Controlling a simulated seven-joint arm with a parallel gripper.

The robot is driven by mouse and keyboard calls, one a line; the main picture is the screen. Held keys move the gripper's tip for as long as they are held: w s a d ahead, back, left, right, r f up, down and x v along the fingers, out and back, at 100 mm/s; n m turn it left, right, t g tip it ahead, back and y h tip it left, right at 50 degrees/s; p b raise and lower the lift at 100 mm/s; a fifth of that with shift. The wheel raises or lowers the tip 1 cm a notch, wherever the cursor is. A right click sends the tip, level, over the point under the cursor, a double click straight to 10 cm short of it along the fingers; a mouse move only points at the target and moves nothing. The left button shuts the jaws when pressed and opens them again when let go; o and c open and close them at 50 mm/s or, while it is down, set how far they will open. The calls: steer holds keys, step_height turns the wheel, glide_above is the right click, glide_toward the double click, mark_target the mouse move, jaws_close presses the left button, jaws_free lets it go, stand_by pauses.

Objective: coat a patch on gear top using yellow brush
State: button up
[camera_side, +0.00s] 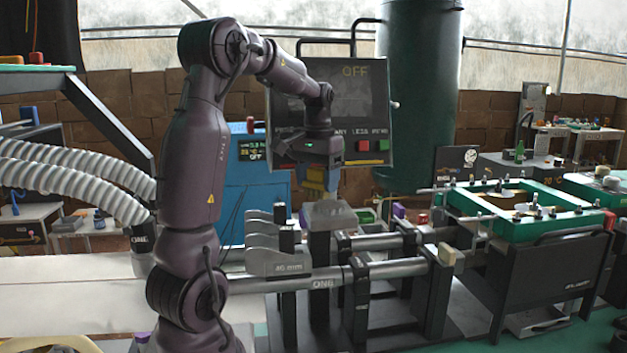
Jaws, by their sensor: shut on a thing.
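My gripper (318,172) points down near the middle of the side view. It is shut on a small yellow brush (314,187), which shows as a yellow patch below the jaws. The brush's lower end is just above or at a grey block (332,214) on a dark post; I cannot tell if they touch. The fingers are small and partly blend with the brush. I cannot clearly make out a gear or any coated patch on its top.
Steel cylinders (325,281) with black brackets run below and right of the gripper. A green frame (520,232) on a black box stands at right. A monitor (335,105) hangs behind the gripper. Ribbed white hoses (75,170) are at left.

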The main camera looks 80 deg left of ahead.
steer(key=shift+w, duration=3.15)
step_height(320, 180, up, 6)
steer(key=shift+r, duration=0.25)
steer(key=w+d+f+m, duration=0.2)
steer(key=w+d+f, duration=0.15)
steer(key=d, duration=0.35)
steer(key=w+d+f+m, duration=0.2)
steer(key=w+d+f, duration=0.15)
steer(key=d, duration=0.25)
steer(key=d+f+m, duration=0.4)
steer(key=d+f, duration=1)
steer(key=d, duration=0.2)
steer(key=shift+s+d+m, duration=0.15)
steer(key=shift+d+m, duration=0.05)
steer(key=shift+m, duration=0.1)
